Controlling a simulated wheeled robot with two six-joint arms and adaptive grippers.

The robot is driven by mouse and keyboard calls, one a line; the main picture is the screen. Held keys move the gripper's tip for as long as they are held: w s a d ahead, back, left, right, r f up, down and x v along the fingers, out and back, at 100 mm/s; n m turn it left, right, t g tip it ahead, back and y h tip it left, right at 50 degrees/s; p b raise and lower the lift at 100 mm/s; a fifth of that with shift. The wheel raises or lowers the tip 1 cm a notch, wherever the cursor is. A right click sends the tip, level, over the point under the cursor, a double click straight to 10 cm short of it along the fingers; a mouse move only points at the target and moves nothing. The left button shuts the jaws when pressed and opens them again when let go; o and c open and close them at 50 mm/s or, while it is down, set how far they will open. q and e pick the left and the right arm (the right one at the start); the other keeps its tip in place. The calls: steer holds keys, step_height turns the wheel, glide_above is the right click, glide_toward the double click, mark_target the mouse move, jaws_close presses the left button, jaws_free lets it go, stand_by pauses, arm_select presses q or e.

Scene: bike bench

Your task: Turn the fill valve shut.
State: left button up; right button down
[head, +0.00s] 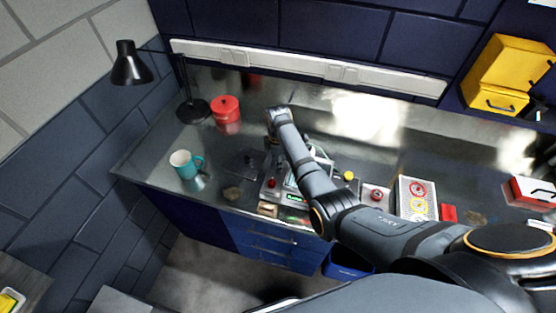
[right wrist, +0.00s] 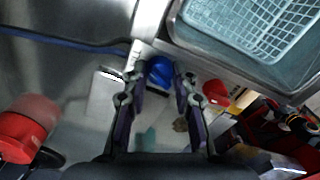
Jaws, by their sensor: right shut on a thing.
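The fill valve shows in the right wrist view as a blue rounded handle (right wrist: 160,70) beside the metal rim of a tank. My right gripper (right wrist: 163,80) has its two fingers on either side of the blue handle and is shut on it. The fingers hide part of the handle. In the head view my right arm reaches in from the right over the bench, with its wrist above the bench behind the tank's left side; the valve is hidden there. My left gripper is in neither view.
The tank holds a pale blue basket (right wrist: 255,25). A red canister (head: 227,112), a teal mug (head: 188,166) and a black lamp (head: 130,66) stand to the left. A red knob (head: 272,183) is at the front.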

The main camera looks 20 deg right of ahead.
steer(key=shift+n, duration=1.9)
steer(key=c, duration=1)
jaws_free()
steer(key=shift+c, duration=0.2)
step_height(320, 180, up, 12)
steer(key=shift+f, duration=0.1)
